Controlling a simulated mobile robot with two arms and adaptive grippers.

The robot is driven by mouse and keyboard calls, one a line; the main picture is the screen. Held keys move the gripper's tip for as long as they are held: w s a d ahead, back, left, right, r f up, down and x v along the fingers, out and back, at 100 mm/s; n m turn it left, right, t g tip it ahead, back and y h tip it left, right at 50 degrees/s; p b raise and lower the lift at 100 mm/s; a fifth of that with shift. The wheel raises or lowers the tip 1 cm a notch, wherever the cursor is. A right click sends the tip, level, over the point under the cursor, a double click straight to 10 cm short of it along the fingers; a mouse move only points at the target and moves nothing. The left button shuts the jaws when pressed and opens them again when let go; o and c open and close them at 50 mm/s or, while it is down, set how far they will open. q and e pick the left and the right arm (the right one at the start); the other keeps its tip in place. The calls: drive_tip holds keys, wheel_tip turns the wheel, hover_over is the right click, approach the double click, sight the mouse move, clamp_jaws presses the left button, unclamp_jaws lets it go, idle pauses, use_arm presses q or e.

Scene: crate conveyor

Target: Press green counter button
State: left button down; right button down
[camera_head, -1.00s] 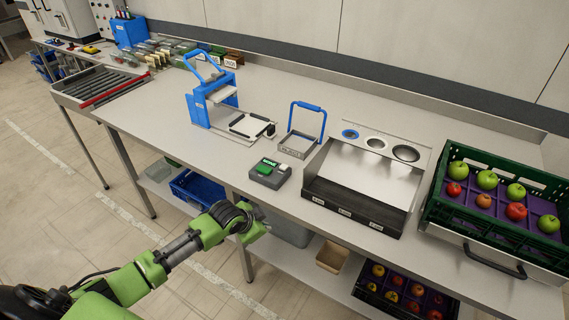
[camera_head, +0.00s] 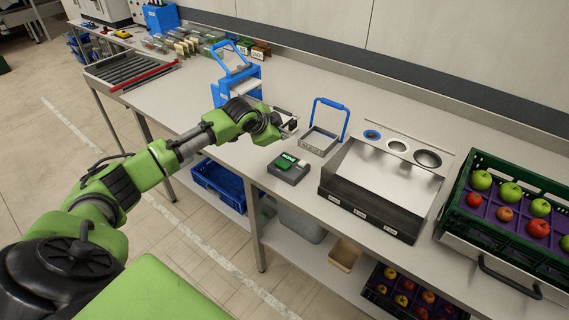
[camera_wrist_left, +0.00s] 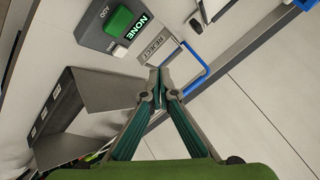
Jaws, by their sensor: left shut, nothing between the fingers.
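The counter box (camera_head: 288,172) is a small grey box on the bench near its front edge. Its green button (camera_head: 283,163) and a smaller pale button are on top, by a dark display reading NONE. In the left wrist view the green button (camera_wrist_left: 118,21) shows at the top, near an ADD label. My left gripper (camera_head: 291,127) is above the bench, beyond the counter box in the head view and apart from it. Its fingers (camera_wrist_left: 160,76) are shut and empty, with the green button up and left of the tips in the wrist view. My right gripper is not in view.
A small tray (camera_head: 318,141) with a blue handle and a REJECT label stands just right of my gripper. A blue press (camera_head: 222,92) stands behind my arm. A metal sorting bin (camera_head: 385,190) and a green apple crate (camera_head: 460,215) are to the right.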

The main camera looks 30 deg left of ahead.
use_arm(q)
drive_tip(key=shift+f, duration=0.1)
drive_tip(key=b, duration=0.6)
hover_over(282, 165)
wheel_tip(282, 165, down, 6)
drive_tip(key=shift+f, duration=0.2)
drive_tip(key=shift+w+f+b, duration=0.1)
drive_tip(key=shift+f+b, duration=0.45)
drive_tip(key=shift+f, duration=0.6)
drive_tip(key=shift+f, duration=0.4)
drive_tip(key=shift+f, duration=0.6)
idle(0.9)
